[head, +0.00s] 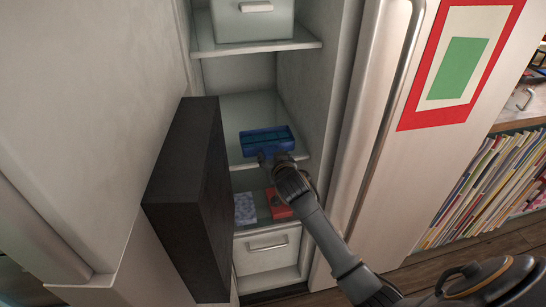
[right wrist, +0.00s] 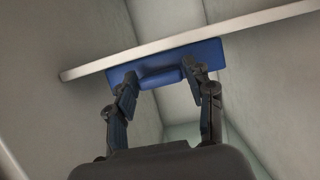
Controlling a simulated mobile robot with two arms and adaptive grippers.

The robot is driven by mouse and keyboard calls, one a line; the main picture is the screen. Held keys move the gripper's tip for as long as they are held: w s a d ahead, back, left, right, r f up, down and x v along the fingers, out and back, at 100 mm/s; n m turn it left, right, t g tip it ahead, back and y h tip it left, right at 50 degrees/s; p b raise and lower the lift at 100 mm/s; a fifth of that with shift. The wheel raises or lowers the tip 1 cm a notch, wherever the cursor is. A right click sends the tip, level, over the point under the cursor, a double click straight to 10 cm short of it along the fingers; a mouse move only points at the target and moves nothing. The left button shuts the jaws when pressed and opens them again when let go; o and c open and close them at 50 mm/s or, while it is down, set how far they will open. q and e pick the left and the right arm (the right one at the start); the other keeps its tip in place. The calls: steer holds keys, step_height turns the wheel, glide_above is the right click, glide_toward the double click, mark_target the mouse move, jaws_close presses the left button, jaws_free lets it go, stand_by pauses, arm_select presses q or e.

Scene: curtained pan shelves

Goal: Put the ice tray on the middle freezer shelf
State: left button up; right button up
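The blue ice tray (head: 267,140) is at the front of the middle freezer shelf (head: 250,107) in the head view. My right gripper (head: 274,160) reaches in from the lower right to the tray's near side. In the right wrist view the tray (right wrist: 165,66) lies across the ends of my right gripper's fingers (right wrist: 160,72), which sit close on both sides of its raised middle part. I cannot tell whether the tray bears on the shelf or hangs just above it. My left gripper is not in view.
A tall dark slab (head: 190,198) stands left of the opening. An upper shelf (head: 262,47) holds a pale bin (head: 252,22). Below are a blue-white box (head: 245,208), a red box (head: 279,205) and a drawer (head: 267,248). The middle shelf is clear behind the tray.

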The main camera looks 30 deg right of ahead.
steer(key=shift+o, duration=1)
steer(key=shift+s+f, duration=0.1)
steer(key=v, duration=1.2)
steer(key=shift+a, duration=0.1)
jaws_close()
stand_by(0.5)
